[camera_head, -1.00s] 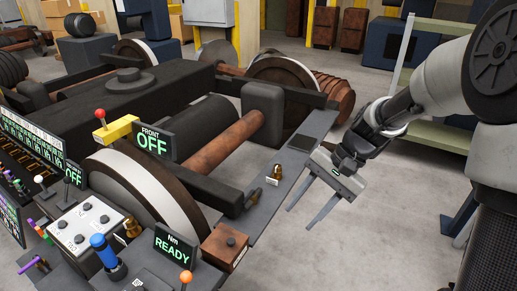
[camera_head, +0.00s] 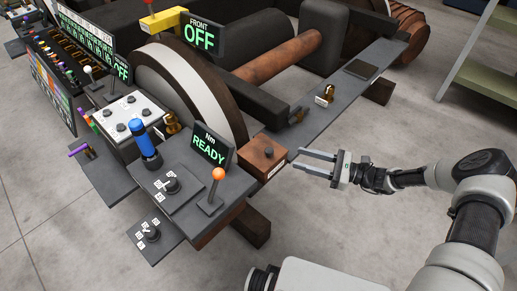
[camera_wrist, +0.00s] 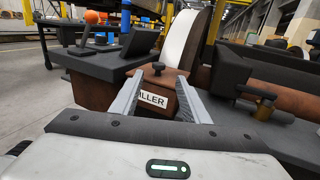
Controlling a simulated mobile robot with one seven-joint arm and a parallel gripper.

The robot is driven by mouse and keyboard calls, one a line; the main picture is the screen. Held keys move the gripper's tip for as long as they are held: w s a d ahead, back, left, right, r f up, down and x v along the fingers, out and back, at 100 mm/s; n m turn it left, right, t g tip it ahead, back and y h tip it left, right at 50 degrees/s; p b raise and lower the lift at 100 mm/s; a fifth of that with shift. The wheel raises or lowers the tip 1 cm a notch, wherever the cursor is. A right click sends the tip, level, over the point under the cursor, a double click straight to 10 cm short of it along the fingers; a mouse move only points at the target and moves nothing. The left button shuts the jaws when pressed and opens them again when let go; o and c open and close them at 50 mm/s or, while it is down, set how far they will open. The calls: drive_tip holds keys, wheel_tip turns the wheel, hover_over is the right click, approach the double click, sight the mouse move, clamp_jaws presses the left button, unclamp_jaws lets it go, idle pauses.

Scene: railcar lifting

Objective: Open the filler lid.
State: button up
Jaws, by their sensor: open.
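The filler (camera_head: 263,158) is a brown box with a dark round knob (camera_head: 269,151) on its top, at the near end of the grey bench. Its top looks closed. In the wrist view the filler box (camera_wrist: 172,84) stands straight ahead, between and beyond my fingers, with a white label (camera_wrist: 153,101) partly hidden by the left finger, reading "ILLER". The knob (camera_wrist: 158,68) shows above the label. My gripper (camera_head: 299,162) is open and empty, just right of the box in the head view, its fingers pointing at it. I cannot tell whether the fingertips touch the box.
A panel reading READY (camera_head: 210,147) and an orange-topped lever (camera_head: 217,174) stand left of the box. A blue-handled tool (camera_head: 145,145) stands further left. A small brass fitting (camera_head: 329,92) sits on the grey ledge behind.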

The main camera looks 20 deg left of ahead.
sight(258, 153)
drive_tip(key=a, duration=1.6)
drive_tip(key=shift+a+b, duration=0.1)
drive_tip(key=shift+b, duration=0.3)
drive_tip(key=shift+s, duration=0.1)
clamp_jaws()
